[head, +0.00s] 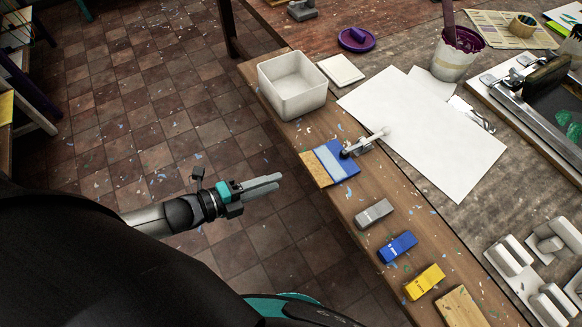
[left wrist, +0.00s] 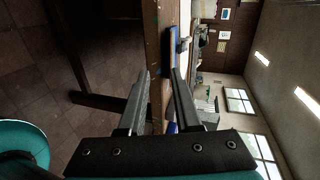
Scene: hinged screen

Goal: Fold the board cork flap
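A small hinged board lies near the table's front edge in the head view. It has a tan cork flap (head: 315,170) at its left end, a pale blue strip (head: 329,162) in the middle and a blue part (head: 345,158) at the right. A grey and white fitting (head: 362,145) sits at its right side. My left gripper (head: 279,181) is left of the board, over the floor and apart from it. It also shows in the left wrist view (left wrist: 160,76), fingers apart with nothing between them. A blue edge (left wrist: 170,50) shows beyond the fingertips. My right gripper is not in view.
A white open box (head: 292,84) stands behind the board at the table edge. Grey (head: 374,214), blue (head: 397,247) and yellow (head: 424,281) blocks lie along the front edge to the right. White paper (head: 430,135) lies behind.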

